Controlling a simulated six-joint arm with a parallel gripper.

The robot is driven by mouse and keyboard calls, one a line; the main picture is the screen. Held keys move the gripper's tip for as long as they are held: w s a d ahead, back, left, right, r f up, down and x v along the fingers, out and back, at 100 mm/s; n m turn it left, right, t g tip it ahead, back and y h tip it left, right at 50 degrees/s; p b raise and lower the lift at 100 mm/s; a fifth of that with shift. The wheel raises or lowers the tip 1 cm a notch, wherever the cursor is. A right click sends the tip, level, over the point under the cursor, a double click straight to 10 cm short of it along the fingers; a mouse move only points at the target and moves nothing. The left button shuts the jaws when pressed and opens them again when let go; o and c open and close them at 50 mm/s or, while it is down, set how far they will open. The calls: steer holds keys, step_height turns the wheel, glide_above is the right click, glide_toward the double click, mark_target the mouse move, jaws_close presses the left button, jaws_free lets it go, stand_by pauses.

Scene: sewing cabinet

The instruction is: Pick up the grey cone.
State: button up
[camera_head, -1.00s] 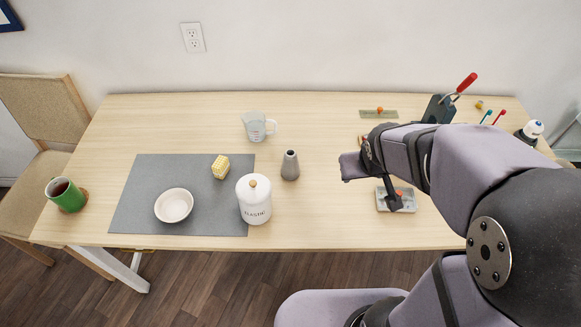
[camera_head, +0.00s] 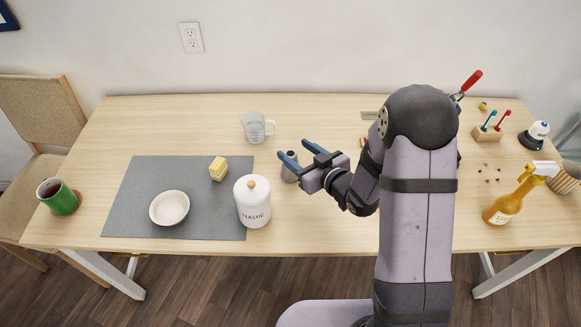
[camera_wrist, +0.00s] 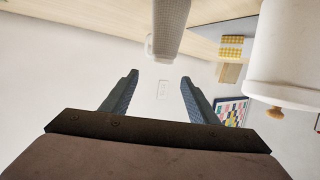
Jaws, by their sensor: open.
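The grey cone (camera_head: 288,172) stands on the table just right of the white jar, partly hidden behind my gripper (camera_head: 295,150). My gripper is open and empty, with its two blue-grey fingers pointing to the left in the head view. In the wrist view the cone (camera_wrist: 170,25) shows at the top centre, in front of the open fingers (camera_wrist: 159,78) but not between them. The cone's end nearest the picture's middle sits just above the fingertips there. I cannot tell whether a finger touches it.
The white lidded jar (camera_head: 252,203) stands close left of the cone; it also shows large at right in the wrist view (camera_wrist: 285,55). A measuring cup (camera_head: 257,128) stands behind. A yellow block (camera_head: 218,168) and bowl (camera_head: 169,208) lie on the grey mat (camera_head: 135,190). A spray bottle (camera_head: 510,200) stands far right.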

mark_target(288, 154)
step_height(288, 154, down, 4)
steer(key=shift+r, duration=0.25)
steer(key=shift+p+x, duration=1.25)
steer(key=shift+x, duration=2.4)
steer(key=shift+s+f, duration=0.1)
steer(key=c, duration=1.1)
